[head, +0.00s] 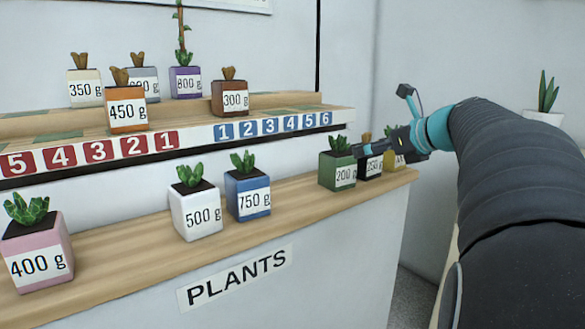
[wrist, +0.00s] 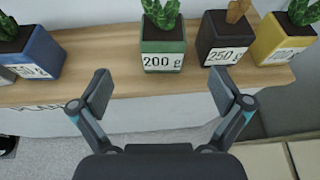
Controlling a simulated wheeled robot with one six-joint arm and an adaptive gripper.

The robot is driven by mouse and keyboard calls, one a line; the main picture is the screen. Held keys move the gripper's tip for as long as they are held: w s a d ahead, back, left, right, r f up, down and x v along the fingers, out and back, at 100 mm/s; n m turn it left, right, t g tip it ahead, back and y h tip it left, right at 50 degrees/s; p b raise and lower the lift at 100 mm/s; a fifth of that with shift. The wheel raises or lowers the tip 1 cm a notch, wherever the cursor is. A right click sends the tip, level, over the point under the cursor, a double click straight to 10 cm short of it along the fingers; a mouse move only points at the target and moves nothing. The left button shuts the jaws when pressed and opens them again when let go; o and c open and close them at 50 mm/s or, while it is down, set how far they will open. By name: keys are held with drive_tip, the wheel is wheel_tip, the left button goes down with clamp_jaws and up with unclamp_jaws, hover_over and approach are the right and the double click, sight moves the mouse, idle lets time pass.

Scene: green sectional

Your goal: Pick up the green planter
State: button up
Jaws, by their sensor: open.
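The green planter (head: 337,171) holds a small plant and has a white "200 g" label. It stands upright on the lower wooden shelf, left of a dark planter. In the wrist view the green planter (wrist: 163,46) is at the top middle, beyond and roughly between the fingers. My gripper (wrist: 164,88) is open and empty, short of the planter and not touching it. In the head view my gripper (head: 372,148) reaches in from the right and partly covers the dark and yellow planters.
The dark "250 g" planter (wrist: 223,38) stands close on the right, with a yellow planter (wrist: 284,40) beyond it. A blue planter (wrist: 32,52) is to the left across a bare stretch of shelf (wrist: 100,62). The upper shelf (head: 60,124) holds several planters.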

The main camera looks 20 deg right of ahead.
sight(344, 156)
drive_tip(key=x, duration=0.5)
drive_tip(key=b+x, duration=0.1)
drive_tip(key=x, duration=0.2)
drive_tip(key=shift+w+d+r, duration=0.1)
drive_tip(key=shift+w+d, duration=0.15)
drive_tip(key=shift+w, duration=0.1)
drive_tip(key=shift+f+b+x, duration=0.15)
drive_tip(key=shift+b+x, duration=0.15)
drive_tip(key=shift+x, duration=1)
drive_tip(key=shift+f+b+x, duration=0.15)
drive_tip(key=shift+b+x, duration=0.15)
drive_tip(key=shift+x, duration=1)
drive_tip(key=shift+s+a, duration=0.1)
drive_tip(key=shift+s, duration=0.05)
drive_tip(key=c, duration=1.2)
